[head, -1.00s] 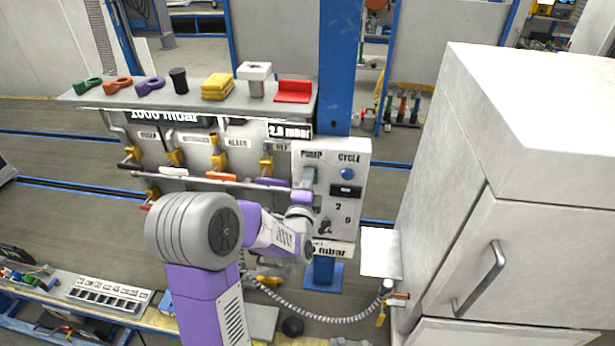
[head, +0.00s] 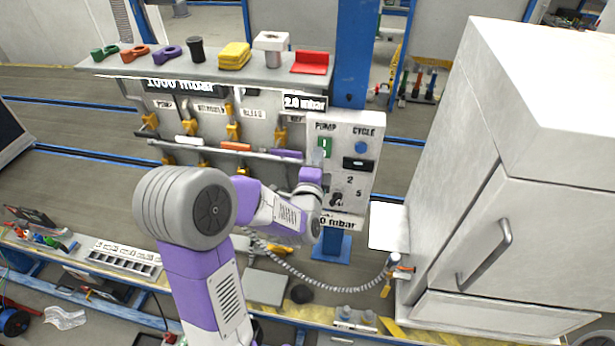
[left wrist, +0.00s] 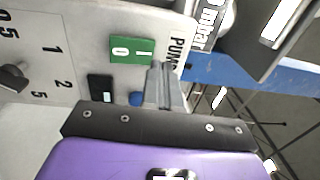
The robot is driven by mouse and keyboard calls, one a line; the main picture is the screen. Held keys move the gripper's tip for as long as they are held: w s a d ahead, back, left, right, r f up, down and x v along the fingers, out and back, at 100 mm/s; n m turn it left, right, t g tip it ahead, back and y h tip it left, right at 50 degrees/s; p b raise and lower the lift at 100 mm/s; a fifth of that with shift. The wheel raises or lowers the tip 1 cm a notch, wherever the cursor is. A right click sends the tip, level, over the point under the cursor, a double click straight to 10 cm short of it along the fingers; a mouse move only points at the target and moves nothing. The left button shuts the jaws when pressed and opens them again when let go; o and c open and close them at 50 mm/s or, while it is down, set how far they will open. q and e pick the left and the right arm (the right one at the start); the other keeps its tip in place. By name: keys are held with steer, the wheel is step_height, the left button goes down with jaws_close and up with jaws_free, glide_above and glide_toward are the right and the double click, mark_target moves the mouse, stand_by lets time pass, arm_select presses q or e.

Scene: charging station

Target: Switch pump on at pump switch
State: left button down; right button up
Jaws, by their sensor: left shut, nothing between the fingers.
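The pump switch (head: 324,147) is a green rocker on the white control panel, under the PUMP label. In the left wrist view the green rocker (left wrist: 132,50) shows its 0 half and its I half side by side. My left gripper (head: 318,159) is shut and empty just below the switch. In the left wrist view the closed fingertips (left wrist: 156,66) overlap the edge of the rocker at the I half. I cannot tell whether they touch it. My right gripper is not in view.
A blue button (head: 361,147), a dark display (head: 357,164) and a black knob (head: 336,200) sit on the same panel. A blue post (head: 357,60) rises behind it. A large white cabinet (head: 470,200) stands to the right. A pipe rack with yellow valves (head: 233,131) lies left.

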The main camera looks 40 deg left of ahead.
arm_select(q)
steer(key=r+b+v, duration=0.2)
steer(key=b+v, duration=0.6)
steer(key=v, duration=0.1)
steer(key=shift+b, duration=0.3)
stand_by(0.4)
